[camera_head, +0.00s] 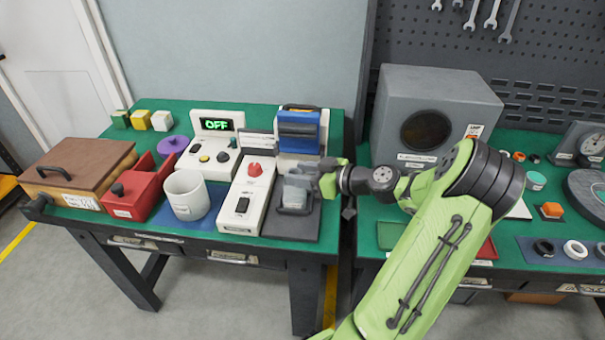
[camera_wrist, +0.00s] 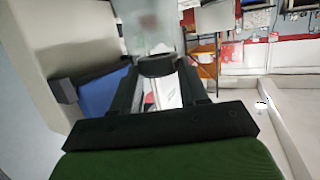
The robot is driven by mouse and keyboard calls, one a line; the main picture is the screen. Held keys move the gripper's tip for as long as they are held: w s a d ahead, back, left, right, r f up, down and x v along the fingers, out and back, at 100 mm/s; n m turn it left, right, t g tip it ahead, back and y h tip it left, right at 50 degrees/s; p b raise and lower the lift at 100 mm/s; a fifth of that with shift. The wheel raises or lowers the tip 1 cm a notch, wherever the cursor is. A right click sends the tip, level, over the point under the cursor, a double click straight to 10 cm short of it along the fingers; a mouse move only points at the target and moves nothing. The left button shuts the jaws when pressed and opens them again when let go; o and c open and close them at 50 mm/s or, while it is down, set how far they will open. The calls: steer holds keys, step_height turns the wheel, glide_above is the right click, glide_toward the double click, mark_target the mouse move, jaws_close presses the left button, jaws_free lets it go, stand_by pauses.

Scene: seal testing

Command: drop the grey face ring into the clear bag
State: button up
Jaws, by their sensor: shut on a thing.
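My gripper (camera_head: 316,186) is at the right front of the left bench, pointing left over a dark stand. In the wrist view, my gripper (camera_wrist: 157,72) is shut on a dark grey rounded piece (camera_wrist: 156,66), which looks like the grey face ring. In the head view the fingers largely hide it. The clear bag (camera_head: 297,190) appears as a pale see-through shape on the dark stand (camera_head: 290,228), just left of my fingertips. A translucent panel in the wrist view (camera_wrist: 145,22), beyond the fingertips, seems to be the bag. I cannot tell whether the ring is inside its mouth.
A white sealer base with a red knob (camera_head: 254,170) stands left of the stand, and a blue-fronted unit (camera_head: 299,132) behind. A white cup (camera_head: 187,195) and red box (camera_head: 140,190) are further left. The right bench holds a grey chamber (camera_head: 430,110) and a white ring (camera_head: 574,250).

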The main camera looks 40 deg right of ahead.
steer(key=shift+f+b, duration=0.45)
steer(key=shift+b, duration=0.1)
steer(key=shift+r, duration=0.15)
steer(key=o, duration=1.1)
steer(key=shift+o, duration=0.2)
step_height(320, 180, up, 8)
steer(key=p, duration=0.5)
